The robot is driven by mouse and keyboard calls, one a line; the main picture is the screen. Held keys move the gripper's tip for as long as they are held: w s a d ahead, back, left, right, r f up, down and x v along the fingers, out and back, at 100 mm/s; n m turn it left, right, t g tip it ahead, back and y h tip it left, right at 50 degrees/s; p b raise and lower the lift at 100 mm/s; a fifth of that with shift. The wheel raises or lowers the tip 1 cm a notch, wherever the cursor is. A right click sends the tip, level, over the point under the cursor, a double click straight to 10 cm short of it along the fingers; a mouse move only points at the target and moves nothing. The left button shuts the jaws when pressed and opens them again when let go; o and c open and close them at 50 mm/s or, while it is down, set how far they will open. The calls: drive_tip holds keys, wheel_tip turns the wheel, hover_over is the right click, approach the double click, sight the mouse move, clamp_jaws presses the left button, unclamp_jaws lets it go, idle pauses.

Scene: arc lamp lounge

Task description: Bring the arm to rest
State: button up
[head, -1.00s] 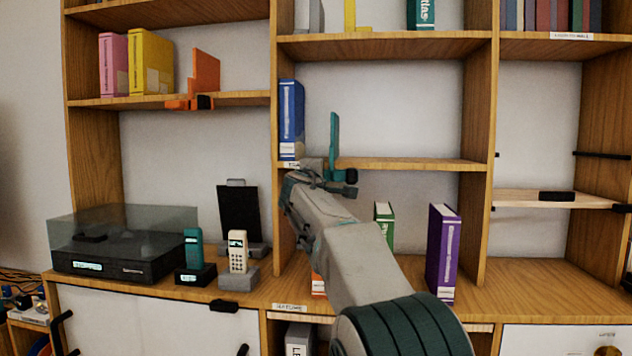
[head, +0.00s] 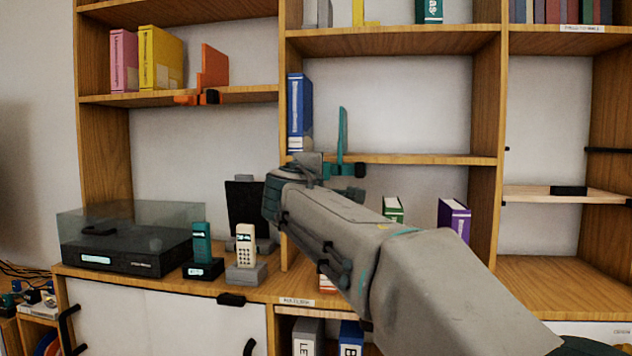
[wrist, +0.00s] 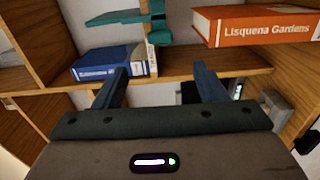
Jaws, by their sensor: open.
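My gripper (wrist: 160,75) shows in the wrist view with its two dark fingers spread wide apart and nothing between them. In the head view my arm reaches from the lower right up to the middle shelf of the bookcase (head: 430,159). The hand end is in front of that shelf, and its fingertips are hard to make out there. A blue book (head: 299,110) stands upright on the shelf, and a teal bookend (head: 342,145) is right of it. Both show beyond the fingers in the wrist view, the book (wrist: 105,63) and the bookend (wrist: 155,22).
An orange book (wrist: 265,24) is at the wrist view's upper right. Green (head: 393,209) and purple (head: 454,216) books stand behind my arm. A turntable (head: 130,240), two phones and a dark stand (head: 243,207) occupy the counter left. The right counter (head: 560,285) is bare.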

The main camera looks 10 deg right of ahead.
idle(0.3)
drive_tip(key=s+d+f+m+g+y+p, duration=0.1)
drive_tip(key=s+d+f+m+g+p, duration=0.1)
drive_tip(key=s+d+m+g+p, duration=0.5)
drive_tip(key=s+d+f+g+p, duration=0.15)
drive_tip(key=s+p, duration=0.35)
drive_tip(key=p, duration=0.5)
drive_tip(key=s+a+f+m+g+y+p, duration=0.1)
drive_tip(key=s+f+m+g+y+p, duration=0.1)
drive_tip(key=s+p, duration=0.6)
drive_tip(key=s+a+f+m+g+y+p, duration=0.2)
drive_tip(key=s+m+g+p, duration=0.2)
drive_tip(key=s+p, duration=0.4)
drive_tip(key=s+m, duration=0.1)
drive_tip(key=s, duration=0.4)
drive_tip(key=shift+a+y, duration=0.3)
